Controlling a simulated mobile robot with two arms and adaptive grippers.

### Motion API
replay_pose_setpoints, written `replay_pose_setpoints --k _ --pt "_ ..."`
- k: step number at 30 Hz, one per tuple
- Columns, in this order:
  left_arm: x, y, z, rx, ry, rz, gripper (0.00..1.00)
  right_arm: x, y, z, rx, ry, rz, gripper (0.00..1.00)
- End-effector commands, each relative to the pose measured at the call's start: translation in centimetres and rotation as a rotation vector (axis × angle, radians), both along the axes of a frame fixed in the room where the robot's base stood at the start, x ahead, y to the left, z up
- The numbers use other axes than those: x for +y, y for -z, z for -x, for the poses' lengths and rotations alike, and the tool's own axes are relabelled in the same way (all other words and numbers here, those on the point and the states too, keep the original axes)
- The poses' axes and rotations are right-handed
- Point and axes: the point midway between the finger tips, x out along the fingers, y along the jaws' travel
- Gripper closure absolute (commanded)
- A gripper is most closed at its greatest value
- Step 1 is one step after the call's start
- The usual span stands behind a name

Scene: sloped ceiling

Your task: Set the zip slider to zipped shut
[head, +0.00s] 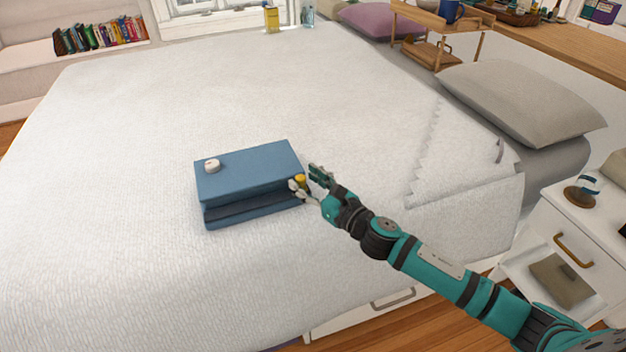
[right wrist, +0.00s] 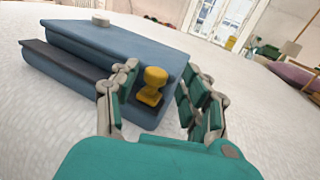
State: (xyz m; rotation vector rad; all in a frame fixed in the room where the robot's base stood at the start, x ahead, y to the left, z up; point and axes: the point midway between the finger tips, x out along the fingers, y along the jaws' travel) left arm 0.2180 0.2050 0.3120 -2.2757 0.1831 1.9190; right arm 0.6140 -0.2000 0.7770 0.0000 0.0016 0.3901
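A blue box-like case (head: 250,165) lies on the bed, with a dark slot running along its front side. The yellow zip slider (head: 300,179) is at the case's right end. In the right wrist view the slider (right wrist: 152,88) is a yellow knob with a rounded top, by the end of the slot in the case (right wrist: 110,45). My right gripper (head: 306,180) is open, with one finger on each side of the slider. In the right wrist view, gaps show between the slider and both fingers. My left gripper is in no view.
A small white round object (head: 212,165) sits on top of the case. The white bed (head: 130,110) around the case is clear. Pillows, a wooden bed tray (head: 440,22) and a yellow bottle (head: 271,18) are farther back. A white nightstand (head: 570,225) stands at the right.

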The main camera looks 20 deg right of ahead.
Motion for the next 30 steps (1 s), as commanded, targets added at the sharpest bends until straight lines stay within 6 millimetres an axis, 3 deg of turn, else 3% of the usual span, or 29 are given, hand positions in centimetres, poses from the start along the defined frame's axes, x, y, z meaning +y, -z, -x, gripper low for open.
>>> replay_pose_setpoints --k 11,24,30 --pt "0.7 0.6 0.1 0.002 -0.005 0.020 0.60 -0.4 0.0 1.1 -0.001 -0.002 -0.001 0.54" --pt "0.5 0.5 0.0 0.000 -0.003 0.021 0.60 -3.5 0.1 8.4 0.002 -0.002 -0.002 0.54" --pt "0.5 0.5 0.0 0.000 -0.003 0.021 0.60 -4.4 0.0 10.5 0.000 -0.001 -0.003 0.54"
